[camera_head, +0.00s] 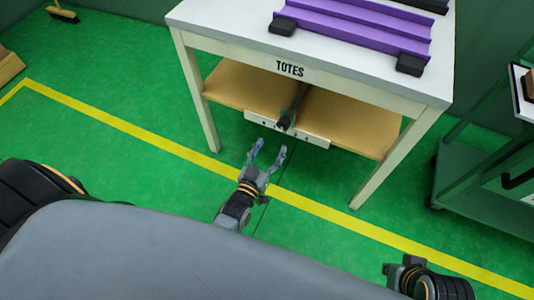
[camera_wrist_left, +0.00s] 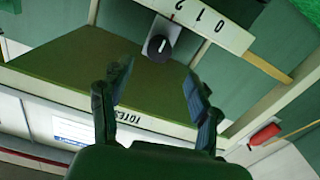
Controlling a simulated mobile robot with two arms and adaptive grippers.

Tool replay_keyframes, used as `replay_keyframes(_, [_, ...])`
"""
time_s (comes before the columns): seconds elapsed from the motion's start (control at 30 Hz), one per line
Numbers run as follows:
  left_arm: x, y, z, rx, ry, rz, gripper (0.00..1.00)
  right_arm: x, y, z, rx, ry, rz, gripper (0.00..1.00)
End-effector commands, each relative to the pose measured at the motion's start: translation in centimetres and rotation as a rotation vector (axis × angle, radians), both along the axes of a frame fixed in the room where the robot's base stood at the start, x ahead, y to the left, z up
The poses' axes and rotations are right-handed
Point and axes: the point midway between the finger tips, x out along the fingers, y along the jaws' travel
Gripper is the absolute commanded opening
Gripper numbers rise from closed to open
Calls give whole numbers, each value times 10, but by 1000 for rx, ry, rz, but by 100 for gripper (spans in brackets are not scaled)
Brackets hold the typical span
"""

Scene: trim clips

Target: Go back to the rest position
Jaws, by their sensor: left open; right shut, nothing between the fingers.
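My left gripper (camera_head: 268,152) is open and empty in the head view, in front of the TOTES table and above the green floor. In the left wrist view its two fingers (camera_wrist_left: 158,85) stand apart with nothing between them. A dark rotary knob (camera_head: 284,123) on a white strip is under the table, just beyond the fingertips in the picture; it also shows in the left wrist view (camera_wrist_left: 157,48). My right gripper (camera_head: 402,270) is low at the right of the head view, shut and empty, partly cut off from clear sight.
The white table (camera_head: 225,32) has a wooden lower shelf (camera_head: 240,88) and a purple rail (camera_head: 350,28) on top. A dark green cart (camera_head: 480,165) stands at the right. A broom (camera_head: 62,14) is at the back left.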

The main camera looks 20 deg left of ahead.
Motion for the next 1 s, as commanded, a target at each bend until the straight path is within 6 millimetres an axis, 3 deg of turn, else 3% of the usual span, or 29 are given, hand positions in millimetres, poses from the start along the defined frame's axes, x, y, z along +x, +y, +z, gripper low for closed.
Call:
replay_keyframes(0.23, [-22, 1, 0, 0, -2, 0, 62, 0, 0, 0, 0, 1, 0, 0])
replay_keyframes(0.83, [-22, 1, 0, 1, 4, -2, 62, 0, 0, 0, 0, 0, 0, 0])
replay_keyframes(1.0, [-21, -1, 0, 18, 103, -30, 62, 0, 0, 0, 0, 0, 0, 0])
